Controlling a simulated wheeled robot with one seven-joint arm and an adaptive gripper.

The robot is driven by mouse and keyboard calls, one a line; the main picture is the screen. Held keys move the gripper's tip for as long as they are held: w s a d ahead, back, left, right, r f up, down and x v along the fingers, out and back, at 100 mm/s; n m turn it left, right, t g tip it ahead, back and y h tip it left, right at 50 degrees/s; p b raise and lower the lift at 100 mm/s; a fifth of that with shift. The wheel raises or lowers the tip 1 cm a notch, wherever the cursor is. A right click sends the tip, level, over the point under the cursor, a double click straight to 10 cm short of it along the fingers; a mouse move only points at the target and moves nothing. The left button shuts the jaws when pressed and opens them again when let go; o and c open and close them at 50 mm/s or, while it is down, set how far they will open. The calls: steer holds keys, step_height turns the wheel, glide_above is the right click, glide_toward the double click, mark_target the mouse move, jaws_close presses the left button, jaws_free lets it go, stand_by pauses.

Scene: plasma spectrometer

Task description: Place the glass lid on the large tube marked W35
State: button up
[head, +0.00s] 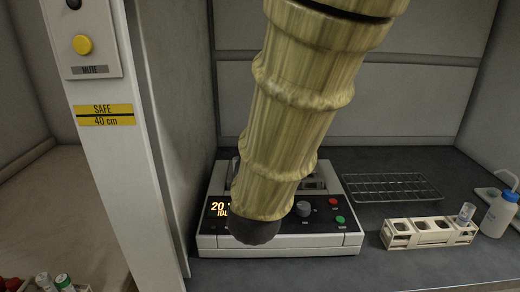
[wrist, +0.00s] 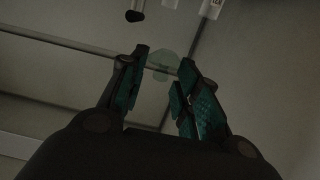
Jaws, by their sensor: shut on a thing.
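The glass lid (wrist: 164,61) is a pale green, see-through round piece between my fingertips in the wrist view. My gripper (wrist: 163,70) has teal pads and is shut on it, with the lid showing just beyond the tips. In the head view my arm covers the gripper and the lid. A tube (head: 466,213) stands upright at the right end of a white rack (head: 402,241). No W35 mark is readable, so I cannot tell which tube is the large one.
A white instrument (head: 290,243) with a lit display stands behind my arm. A wire rack (head: 391,187) lies right of it, and a wash bottle (head: 499,213) stands far right. A white post (head: 120,150) rises on the left. Several capped vials (head: 63,282) are bottom left.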

steer(key=w, duration=0.5)
steer(key=w+f+p, duration=0.1)
steer(key=w, duration=0.4)
steer(key=w+p, duration=0.1)
steer(key=w, duration=0.4)
steer(key=shift+w+d+f, duration=0.15)
steer(key=shift+w+d, duration=0.1)
steer(key=shift+w, duration=0.1)
steer(key=shift+f+p, duration=0.4)
steer(key=shift+f, duration=1.4)
steer(key=shift+f, duration=0.1)
steer(key=o, duration=0.4)
steer(key=shift+o, duration=0.2)
steer(key=s+b, duration=0.2)
steer(key=s, duration=1)
steer(key=shift+a+r, duration=0.15)
steer(key=shift+r, duration=0.25)
